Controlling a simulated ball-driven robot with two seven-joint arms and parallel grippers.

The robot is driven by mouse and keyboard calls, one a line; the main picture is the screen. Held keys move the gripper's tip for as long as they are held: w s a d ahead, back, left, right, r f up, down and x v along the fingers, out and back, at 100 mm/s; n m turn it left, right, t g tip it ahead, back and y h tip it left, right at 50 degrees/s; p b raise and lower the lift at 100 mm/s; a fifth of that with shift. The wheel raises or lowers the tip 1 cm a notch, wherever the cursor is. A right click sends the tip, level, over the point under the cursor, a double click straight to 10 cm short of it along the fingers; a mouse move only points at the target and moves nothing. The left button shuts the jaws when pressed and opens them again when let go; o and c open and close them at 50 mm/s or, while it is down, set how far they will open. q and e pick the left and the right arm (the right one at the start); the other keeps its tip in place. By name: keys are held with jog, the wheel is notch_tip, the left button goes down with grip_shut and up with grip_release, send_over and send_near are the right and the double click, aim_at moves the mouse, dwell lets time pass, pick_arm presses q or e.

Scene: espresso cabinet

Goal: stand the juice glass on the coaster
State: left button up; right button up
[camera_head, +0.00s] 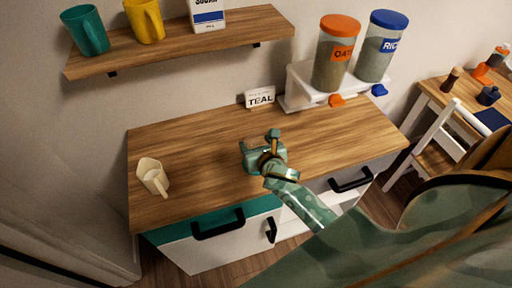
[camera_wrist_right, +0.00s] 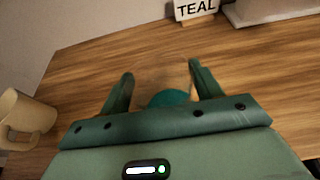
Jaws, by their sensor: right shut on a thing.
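My right gripper (camera_head: 259,142) is over the middle of the wooden cabinet top. In the right wrist view its two fingers (camera_wrist_right: 161,76) are apart, shut on a clear juice glass (camera_wrist_right: 160,78) that shows only faintly between them. A round teal patch (camera_wrist_right: 168,98), likely the coaster, shows between the fingers at the glass's lower part. I cannot tell whether the glass touches it. My left gripper is not in view.
A cream mug (camera_head: 153,176) stands on the left of the cabinet top (camera_head: 200,150). A TEAL card (camera_head: 260,97) stands at the back. Two jars (camera_head: 334,55) stand on a white riser (camera_head: 301,88) at the back right. A shelf (camera_head: 180,42) with cups hangs above.

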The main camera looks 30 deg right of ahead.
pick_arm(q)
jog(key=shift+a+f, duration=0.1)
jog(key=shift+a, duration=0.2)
pick_arm(e)
jog(key=shift+a+f, duration=0.1)
jog(key=shift+f, duration=0.1)
jog(key=o, duration=1.1)
jog(key=shift+f, duration=0.1)
jog(key=shift+o, duration=0.2)
jog(key=shift+s+r, duration=0.1)
jog(key=shift+r, duration=0.1)
pick_arm(q)
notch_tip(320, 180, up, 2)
jog(key=shift+p, duration=1.05)
pick_arm(e)
jog(key=v, duration=1.2)
jog(key=shift+f, duration=0.2)
